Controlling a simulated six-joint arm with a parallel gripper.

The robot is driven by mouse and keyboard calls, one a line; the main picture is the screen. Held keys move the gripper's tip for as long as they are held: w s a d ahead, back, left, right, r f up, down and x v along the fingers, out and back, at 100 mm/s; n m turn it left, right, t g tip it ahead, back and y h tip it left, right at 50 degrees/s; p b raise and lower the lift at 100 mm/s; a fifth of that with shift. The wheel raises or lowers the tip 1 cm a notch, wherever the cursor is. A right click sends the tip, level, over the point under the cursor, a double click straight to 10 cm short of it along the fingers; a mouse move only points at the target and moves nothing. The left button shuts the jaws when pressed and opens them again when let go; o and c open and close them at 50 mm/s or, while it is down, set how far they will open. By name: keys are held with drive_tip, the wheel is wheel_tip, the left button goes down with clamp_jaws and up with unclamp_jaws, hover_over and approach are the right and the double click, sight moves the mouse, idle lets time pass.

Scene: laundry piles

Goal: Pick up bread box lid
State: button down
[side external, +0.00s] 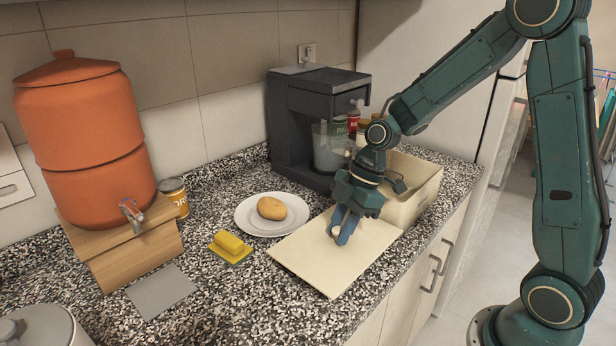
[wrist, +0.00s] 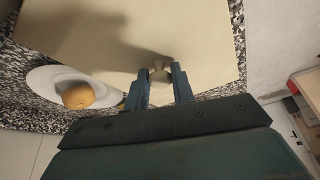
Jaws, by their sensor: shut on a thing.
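The bread box lid (side external: 312,262) is a flat cream panel with a small round knob (side external: 337,231). It lies on the speckled counter in front of the open cream bread box (side external: 425,190). In the wrist view the lid (wrist: 80,30) fills most of the upper picture, with its knob (wrist: 158,73) between my fingers. My gripper (side external: 344,232) points down and is shut on the knob; it also shows in the wrist view (wrist: 159,82). The lid looks flat; I cannot tell whether it is touching the counter all over.
A white plate (side external: 245,222) with a bread roll (side external: 272,208) is left of the lid. A dark coffee machine (side external: 290,125) stands behind. An orange dispenser (side external: 85,130) is at left. The counter's front edge is close to the lid.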

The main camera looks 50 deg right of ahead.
wheel_tip(320, 180, up, 16)
idle(0.4)
idle(0.5)
